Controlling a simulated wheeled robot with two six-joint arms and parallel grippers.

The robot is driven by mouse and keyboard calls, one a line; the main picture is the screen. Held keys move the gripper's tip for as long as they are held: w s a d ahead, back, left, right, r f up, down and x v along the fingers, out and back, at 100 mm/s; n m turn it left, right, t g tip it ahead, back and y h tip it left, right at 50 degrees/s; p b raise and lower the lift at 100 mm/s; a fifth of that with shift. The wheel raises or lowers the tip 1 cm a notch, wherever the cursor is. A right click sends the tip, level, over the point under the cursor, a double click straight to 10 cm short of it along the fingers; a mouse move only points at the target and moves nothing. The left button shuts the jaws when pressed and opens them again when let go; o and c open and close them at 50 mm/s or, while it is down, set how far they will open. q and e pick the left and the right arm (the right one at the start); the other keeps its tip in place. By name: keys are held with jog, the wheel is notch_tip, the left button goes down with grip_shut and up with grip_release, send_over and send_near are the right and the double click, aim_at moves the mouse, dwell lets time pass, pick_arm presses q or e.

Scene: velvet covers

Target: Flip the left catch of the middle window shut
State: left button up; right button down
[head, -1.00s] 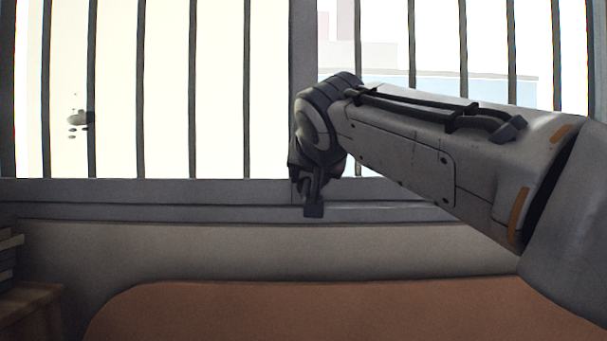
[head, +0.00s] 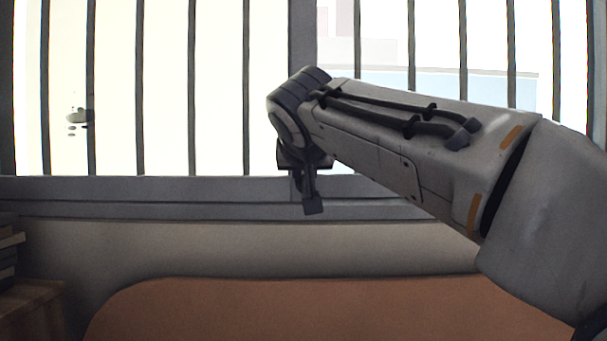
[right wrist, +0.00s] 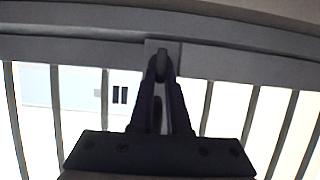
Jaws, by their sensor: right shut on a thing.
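My right gripper (head: 311,203) is at the lower window rail, at the foot of the upright post between two panes. It also shows in the right wrist view (right wrist: 160,68), where its two dark fingers come together. They are shut on a small dark rounded piece (right wrist: 161,62), which I take to be the catch. The fingers hide most of it, and I cannot tell its angle. In the head view the catch cannot be told apart from the dark gripper. My left gripper is not in view.
Dark vertical bars cross the bright window (head: 165,90). A grey sill (head: 150,208) runs below it. A brown rounded furniture top (head: 300,308) lies in front, and books on a wooden stand (head: 30,305) are at lower left. The sill left of my gripper is clear.

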jog(key=shift+w+f, duration=0.1)
jog(key=shift+f, duration=0.1)
jog(key=c, duration=0.9)
grip_release()
jog(key=shift+w+f, duration=0.1)
jog(key=shift+w, duration=0.05)
jog(key=shift+b+v, duration=1.15)
jog(key=shift+v, duration=4.25)
jog(key=shift+w+a, duration=0.1)
